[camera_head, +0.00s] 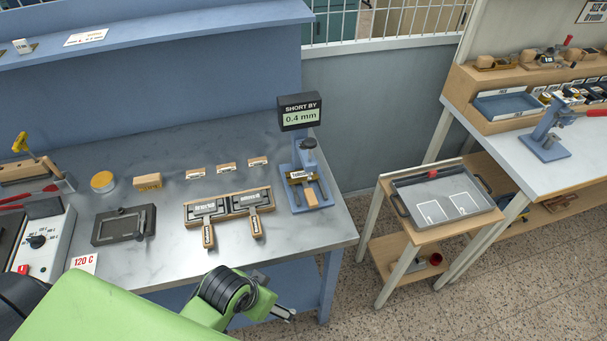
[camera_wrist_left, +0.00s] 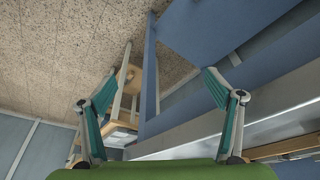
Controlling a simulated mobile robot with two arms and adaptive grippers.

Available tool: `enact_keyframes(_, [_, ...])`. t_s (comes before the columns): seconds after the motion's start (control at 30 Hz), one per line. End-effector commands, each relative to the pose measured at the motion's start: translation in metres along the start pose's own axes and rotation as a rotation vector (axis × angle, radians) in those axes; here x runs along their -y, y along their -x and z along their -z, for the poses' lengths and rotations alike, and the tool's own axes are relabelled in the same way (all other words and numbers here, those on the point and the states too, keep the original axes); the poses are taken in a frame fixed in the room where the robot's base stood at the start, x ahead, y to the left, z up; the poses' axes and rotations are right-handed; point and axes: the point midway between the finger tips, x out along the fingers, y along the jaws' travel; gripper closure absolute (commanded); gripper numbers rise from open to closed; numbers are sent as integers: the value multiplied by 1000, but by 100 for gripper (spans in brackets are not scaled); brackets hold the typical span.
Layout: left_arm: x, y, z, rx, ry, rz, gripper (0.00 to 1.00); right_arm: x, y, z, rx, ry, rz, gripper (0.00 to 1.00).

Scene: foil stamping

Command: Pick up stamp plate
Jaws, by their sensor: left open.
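Two dark stamp plates with wooden handles lie side by side in a wooden rack on the steel-topped bench, the left plate (camera_head: 205,209) and the right plate (camera_head: 249,200). Their labels are too small to read. The rack (camera_head: 186,213) sits near the bench's front edge. My left gripper (camera_head: 284,313) is in front of the bench edge, to the lower right of the rack and apart from it. In the left wrist view my left gripper (camera_wrist_left: 160,78) is open and empty, with floor and bench side beyond. My right gripper is in neither view.
A blue gauge (camera_head: 306,191) with a "SHORT BY 0.4 mm" display (camera_head: 300,111) stands right of the rack. A dark flat fixture (camera_head: 122,225) lies left of it. Small labelled blocks (camera_head: 226,168) stand behind. A trolley with a grey tray (camera_head: 405,188) is at right.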

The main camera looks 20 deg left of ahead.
Motion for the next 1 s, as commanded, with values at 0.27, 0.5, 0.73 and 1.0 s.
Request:
enact_keyframes(0.27, [-13,80,46,-79,-96,-41,17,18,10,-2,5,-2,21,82])
enact_keyframes(0.5, [-27,76,104,-140,-271,-110,17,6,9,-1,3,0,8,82])
enact_keyframes(0.73, [-20,85,170,-171,-486,-147,17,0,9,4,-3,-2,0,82])
enact_keyframes(1.0, [28,116,237,-143,-642,-127,17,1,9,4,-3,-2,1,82])
